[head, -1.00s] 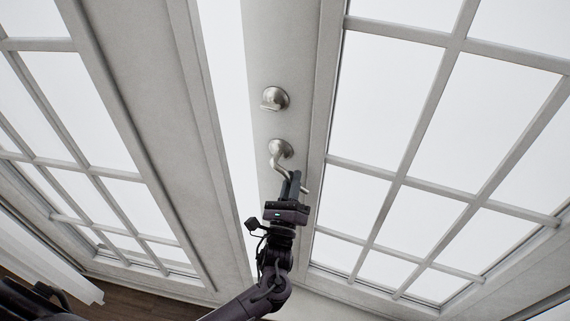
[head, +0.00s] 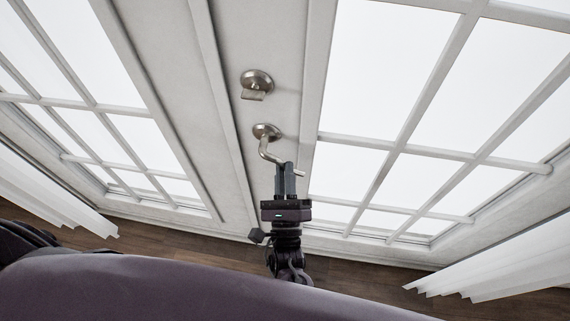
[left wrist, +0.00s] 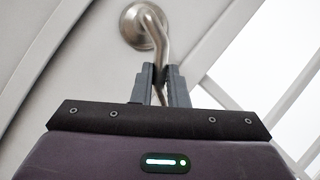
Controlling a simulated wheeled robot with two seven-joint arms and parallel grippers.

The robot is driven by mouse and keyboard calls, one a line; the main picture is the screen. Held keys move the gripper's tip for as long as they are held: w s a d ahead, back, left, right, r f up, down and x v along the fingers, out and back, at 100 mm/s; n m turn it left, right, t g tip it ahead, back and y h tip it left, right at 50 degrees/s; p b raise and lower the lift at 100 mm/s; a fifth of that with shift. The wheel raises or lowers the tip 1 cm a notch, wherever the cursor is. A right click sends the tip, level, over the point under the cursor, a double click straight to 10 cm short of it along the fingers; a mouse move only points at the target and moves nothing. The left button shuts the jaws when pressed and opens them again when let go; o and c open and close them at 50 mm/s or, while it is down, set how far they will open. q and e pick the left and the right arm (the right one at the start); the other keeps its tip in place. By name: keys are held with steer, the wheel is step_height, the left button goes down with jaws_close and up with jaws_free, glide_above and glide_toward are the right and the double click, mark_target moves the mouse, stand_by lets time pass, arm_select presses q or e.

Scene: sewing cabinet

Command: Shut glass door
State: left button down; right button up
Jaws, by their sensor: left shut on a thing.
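The right glass door (head: 312,60) is a white frame with several panes. Its edge meets the left glass door (head: 195,60), and I see no bright gap between them. A curved metal lever handle (head: 266,150) sits on the right door. My left gripper (head: 286,168) is shut on the lever near its free end. In the left wrist view the fingers (left wrist: 162,80) close around the handle (left wrist: 163,50) below its round base. My right gripper is not in view.
A round thumb-turn lock (head: 257,83) is above the handle. White curtains hang at the lower left (head: 60,205) and lower right (head: 500,265). A wooden floor (head: 350,270) shows below the doors.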

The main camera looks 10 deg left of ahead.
arm_select(q)
steer(key=c, duration=1.8)
jaws_free()
steer(key=shift+s+d, duration=0.2)
steer(key=shift+c, duration=0.2)
steer(key=o, duration=0.4)
steer(key=shift+s+d+r, duration=0.1)
steer(key=shift+s+r, duration=0.05)
steer(key=shift+s, duration=0.15)
steer(key=shift+w, duration=0.1)
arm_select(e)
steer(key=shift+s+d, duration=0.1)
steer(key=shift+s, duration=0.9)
